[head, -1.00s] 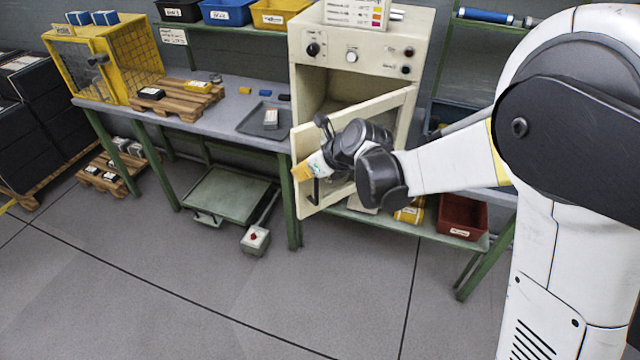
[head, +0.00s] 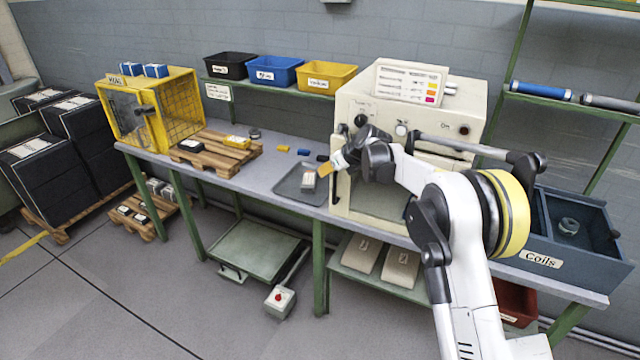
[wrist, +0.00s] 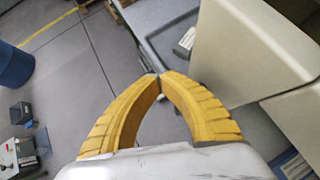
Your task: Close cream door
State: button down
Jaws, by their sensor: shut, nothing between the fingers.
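The cream door (head: 338,196) is on the front of the cream cabinet (head: 462,92), in the middle of the head view. My arm covers much of it, and I cannot tell exactly how far it stands open. My gripper (head: 326,171) is at the door's left side, above the grey tray. Its yellow fingers are shut and empty, with tips together in the wrist view (wrist: 159,82). There, a cream panel (wrist: 245,45) lies just right of the fingers, with a dark gap between it and another cream surface (wrist: 300,115). Contact with the door is not clear.
A grey tray (head: 290,194) with a small item lies on the bench left of the cabinet. A yellow cage (head: 150,110) and a wooden pallet (head: 215,155) stand farther left. A blue-grey coils box (head: 590,245) is at right. The floor in front is open.

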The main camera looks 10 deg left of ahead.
jog(key=shift+m+t+h, duration=0.4)
jog(key=shift+m, duration=0.3)
jog(key=w, duration=0.2)
jog(key=w+d, duration=0.1)
jog(key=w, duration=0.1)
jog(key=shift+r, duration=0.25)
jog(key=shift+w, duration=0.15)
